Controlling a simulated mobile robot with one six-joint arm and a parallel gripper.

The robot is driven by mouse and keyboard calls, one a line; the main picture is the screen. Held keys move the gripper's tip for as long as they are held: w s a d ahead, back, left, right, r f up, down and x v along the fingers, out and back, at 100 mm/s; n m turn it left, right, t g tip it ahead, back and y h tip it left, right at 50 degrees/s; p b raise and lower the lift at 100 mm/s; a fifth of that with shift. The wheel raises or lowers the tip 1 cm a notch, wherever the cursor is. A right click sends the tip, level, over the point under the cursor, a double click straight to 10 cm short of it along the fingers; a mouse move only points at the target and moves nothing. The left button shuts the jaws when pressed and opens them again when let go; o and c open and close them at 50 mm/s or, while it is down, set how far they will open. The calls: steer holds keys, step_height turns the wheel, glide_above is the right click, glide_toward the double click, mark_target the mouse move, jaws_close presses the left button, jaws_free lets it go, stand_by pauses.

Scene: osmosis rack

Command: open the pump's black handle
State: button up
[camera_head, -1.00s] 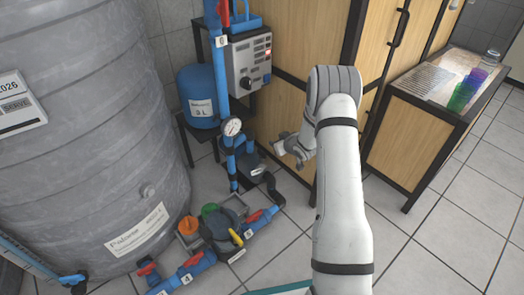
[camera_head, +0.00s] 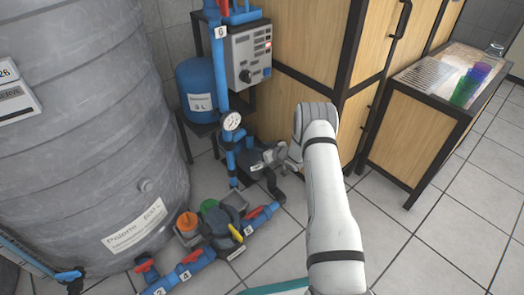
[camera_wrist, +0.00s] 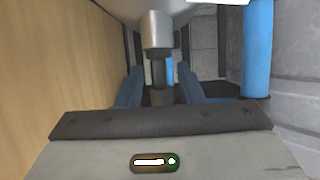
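The pump (camera_head: 243,158) sits low on the floor below the pressure gauge, at the end of the blue vertical pipe. A black elbow pipe (camera_head: 276,190) runs from it toward the floor. I cannot clearly pick out the black handle in the head view; my gripper partly covers that spot. My gripper (camera_head: 263,162) is at the right side of the pump. In the wrist view my gripper (camera_wrist: 160,88) is open, with its two bluish fingers apart. A dark upright piece (camera_wrist: 158,72) under a grey cylinder (camera_wrist: 156,30) shows between them; I cannot tell whether they touch.
A large grey tank (camera_head: 85,120) stands on the left. Blue pipes with red-handled valves (camera_head: 190,268) lie on the floor in front. A blue vessel (camera_head: 197,85) and control box (camera_head: 248,55) are behind. A wooden cabinet (camera_head: 300,55) is close on the right.

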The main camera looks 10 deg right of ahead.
steer(key=shift+w+a, duration=0.15)
steer(key=shift+w, duration=0.05)
steer(key=shift+c, duration=0.2)
jaws_close()
steer(key=shift+n+y, duration=0.3)
steer(key=shift+n+g+y+b, duration=0.3)
steer(key=shift+n+g+y, duration=0.4)
steer(key=shift+n+y, duration=0.25)
steer(key=shift+n+g+y, duration=0.85)
steer(key=shift+n+g, duration=0.15)
steer(key=shift+n, duration=0.05)
